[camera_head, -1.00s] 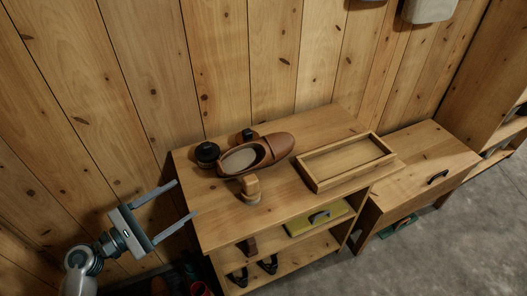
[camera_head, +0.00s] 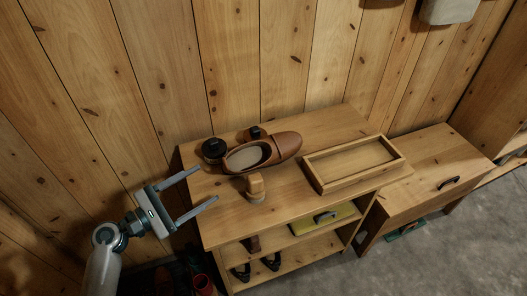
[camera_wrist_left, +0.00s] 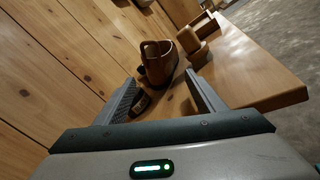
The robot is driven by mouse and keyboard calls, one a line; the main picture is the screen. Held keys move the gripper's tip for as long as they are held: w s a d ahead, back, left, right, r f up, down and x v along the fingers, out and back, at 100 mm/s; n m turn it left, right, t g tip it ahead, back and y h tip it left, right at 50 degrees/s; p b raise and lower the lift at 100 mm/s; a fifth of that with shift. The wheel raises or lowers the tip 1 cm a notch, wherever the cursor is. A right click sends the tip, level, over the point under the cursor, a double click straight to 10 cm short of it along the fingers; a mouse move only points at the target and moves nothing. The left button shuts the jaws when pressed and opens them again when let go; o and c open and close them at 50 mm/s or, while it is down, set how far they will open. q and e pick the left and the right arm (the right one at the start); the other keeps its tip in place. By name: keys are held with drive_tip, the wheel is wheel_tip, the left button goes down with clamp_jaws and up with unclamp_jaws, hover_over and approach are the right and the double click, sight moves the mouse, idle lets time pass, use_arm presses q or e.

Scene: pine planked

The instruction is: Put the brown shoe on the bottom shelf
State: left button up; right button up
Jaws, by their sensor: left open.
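The brown shoe (camera_head: 285,146) lies on top of the wooden shelf unit (camera_head: 328,124), its opening to the left and its toe to the right. In the left wrist view the shoe (camera_wrist_left: 158,66) shows ahead, beyond the fingers. My left gripper (camera_head: 207,186) is open and empty, just left of the unit's top, apart from the shoe. Its fingers also show in the left wrist view (camera_wrist_left: 160,95). The bottom shelf (camera_head: 292,257) is partly visible below the top, with dark items on it. My right gripper is not in view.
A black round container (camera_head: 213,149), a small dark item (camera_head: 254,133) and a wooden brush-like block (camera_head: 255,187) stand close around the shoe. An empty wooden tray (camera_head: 318,180) lies on the right. A yellow box (camera_head: 325,218) sits on a shelf below. A low cabinet (camera_head: 420,165) stands at right.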

use_arm(q)
drive_tip(key=p, duration=0.2)
approach(243, 167)
drive_tip(key=w+d+r, duration=0.2)
drive_tip(key=d, duration=0.1)
drive_tip(key=shift+w+d+r, duration=0.2)
drive_tip(key=shift+r, duration=0.15)
drive_tip(key=shift+w+d+f, duration=0.1)
drive_tip(key=shift+w+d, duration=0.1)
drive_tip(key=shift+d, duration=0.1)
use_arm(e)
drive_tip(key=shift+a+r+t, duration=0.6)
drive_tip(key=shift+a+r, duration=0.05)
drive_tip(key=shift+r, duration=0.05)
